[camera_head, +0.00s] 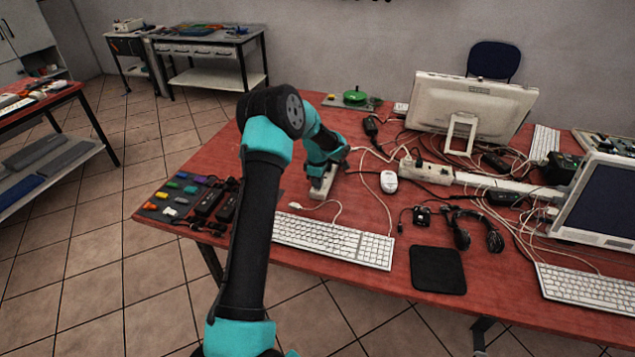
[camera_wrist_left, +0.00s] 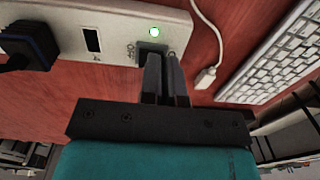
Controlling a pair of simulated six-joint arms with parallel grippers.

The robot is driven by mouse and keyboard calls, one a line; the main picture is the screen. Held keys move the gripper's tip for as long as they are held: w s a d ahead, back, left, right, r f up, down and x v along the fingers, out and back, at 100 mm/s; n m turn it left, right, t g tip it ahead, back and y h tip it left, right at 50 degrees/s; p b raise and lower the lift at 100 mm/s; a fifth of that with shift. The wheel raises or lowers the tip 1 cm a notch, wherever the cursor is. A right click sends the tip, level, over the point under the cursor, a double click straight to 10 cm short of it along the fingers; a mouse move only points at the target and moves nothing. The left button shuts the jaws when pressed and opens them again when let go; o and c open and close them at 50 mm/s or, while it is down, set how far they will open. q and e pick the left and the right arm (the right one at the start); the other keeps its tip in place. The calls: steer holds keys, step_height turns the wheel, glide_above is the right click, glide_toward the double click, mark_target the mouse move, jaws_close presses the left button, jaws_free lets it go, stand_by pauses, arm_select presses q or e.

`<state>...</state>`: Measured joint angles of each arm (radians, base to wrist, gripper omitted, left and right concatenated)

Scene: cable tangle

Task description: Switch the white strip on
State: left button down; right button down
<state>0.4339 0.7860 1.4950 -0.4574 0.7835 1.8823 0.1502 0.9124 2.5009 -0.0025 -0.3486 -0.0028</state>
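The white strip (camera_head: 321,188) lies on the red table at the end of my left arm, behind the keyboard. A dark switch (camera_wrist_left: 150,47) sits just below the light. My left gripper (camera_wrist_left: 163,58) points down at this switch, its narrow fingers close together with nothing between them. The fingertips partly cover the switch; I cannot tell whether they touch it. My right gripper is not in view.
A white keyboard (camera_head: 333,241) lies in front of the strip. A loose white cable end (camera_wrist_left: 205,78) lies beside it. Small coloured items and black adapters lie at left.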

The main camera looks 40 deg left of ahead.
arm_select(q)
steer(key=shift+s+f, duration=0.4)
steer(key=shift+f, duration=0.4)
steer(key=shift+w+a+r, duration=0.15)
steer(key=shift+w+a, duration=0.2)
steer(key=shift+w, duration=0.4)
step_height(320, 180, up, 15)
steer(key=shift+w+r, duration=0.15)
steer(key=shift+w, duration=0.25)
steer(key=shift+w+a, duration=0.1)
steer(key=shift+w+a+g+h, duration=0.2)
steer(key=shift+w+g+h, duration=0.25)
steer(key=shift+g, duration=0.25)
